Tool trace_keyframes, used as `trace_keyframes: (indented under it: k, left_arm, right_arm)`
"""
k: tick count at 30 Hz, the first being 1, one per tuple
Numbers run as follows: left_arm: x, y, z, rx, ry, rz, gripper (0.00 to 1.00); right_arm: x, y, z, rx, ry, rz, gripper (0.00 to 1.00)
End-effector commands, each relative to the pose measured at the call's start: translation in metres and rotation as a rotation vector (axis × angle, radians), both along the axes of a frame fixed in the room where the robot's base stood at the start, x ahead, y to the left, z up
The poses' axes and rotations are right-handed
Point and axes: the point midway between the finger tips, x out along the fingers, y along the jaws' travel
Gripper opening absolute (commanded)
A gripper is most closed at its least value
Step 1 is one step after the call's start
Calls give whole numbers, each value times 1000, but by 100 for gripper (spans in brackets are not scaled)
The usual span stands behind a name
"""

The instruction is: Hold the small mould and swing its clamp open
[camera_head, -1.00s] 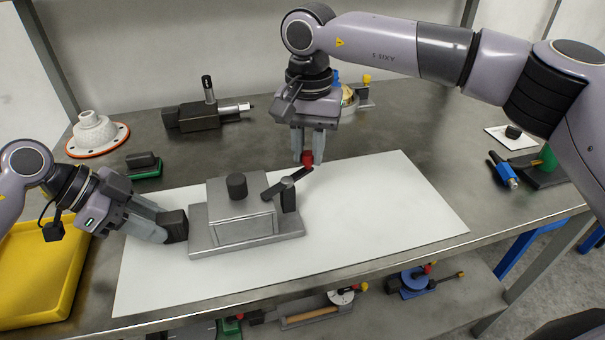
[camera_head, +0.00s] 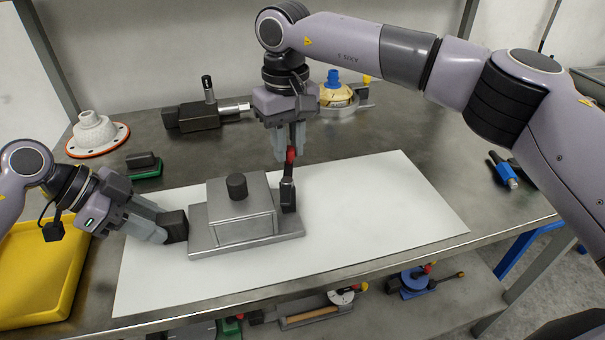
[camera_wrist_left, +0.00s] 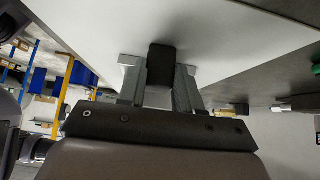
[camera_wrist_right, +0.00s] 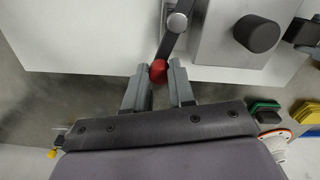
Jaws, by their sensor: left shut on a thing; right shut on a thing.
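The small mould (camera_head: 232,228) is a grey metal block on a flat base plate, with a black knob (camera_head: 237,187) on top. It lies on a white sheet. My left gripper (camera_head: 172,229) is shut on the black block at the mould's left end; the block also shows in the left wrist view (camera_wrist_left: 161,66). The clamp (camera_head: 288,192) on the mould's right side is a dark lever with a red ball tip (camera_wrist_right: 158,71). My right gripper (camera_head: 291,150) is shut on that red tip from above. The lever points away from the mould's front, beside its top.
A yellow tray (camera_head: 68,290) stands at the left front. A white cone on a flange (camera_head: 95,137), a green-based block (camera_head: 144,165) and a dark vice-like tool (camera_head: 198,118) stand behind. The white sheet (camera_head: 390,205) is clear right of the mould.

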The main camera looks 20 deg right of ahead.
Motion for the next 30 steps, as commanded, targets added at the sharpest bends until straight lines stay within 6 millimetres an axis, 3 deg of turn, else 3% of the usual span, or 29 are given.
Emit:
trace_keyframes:
  k: [2,3,5,6,17,20,30]
  left_arm:
    - [-1,-3,1,-4,0,-4,0]
    - [-1,-3,1,-4,0,-3,0]
    - [-1,-3,1,-4,0,-3,0]
    - [-1,-3,1,-4,0,-3,0]
    - [0,-1,1,-4,-1,1,0]
    - [0,-1,1,-4,0,1,0]
    - [0,-1,1,-4,-1,2,0]
  right_arm:
    - [-1,8,1,8,0,69,0]
    - [0,8,1,8,0,74,30]
    - [-1,7,1,7,0,72,50]
    - [0,7,1,6,1,71,54]
    - [0,4,7,2,-1,64,54]
    - [1,5,20,3,-2,64,54]
    - [0,5,92,5,-3,65,54]
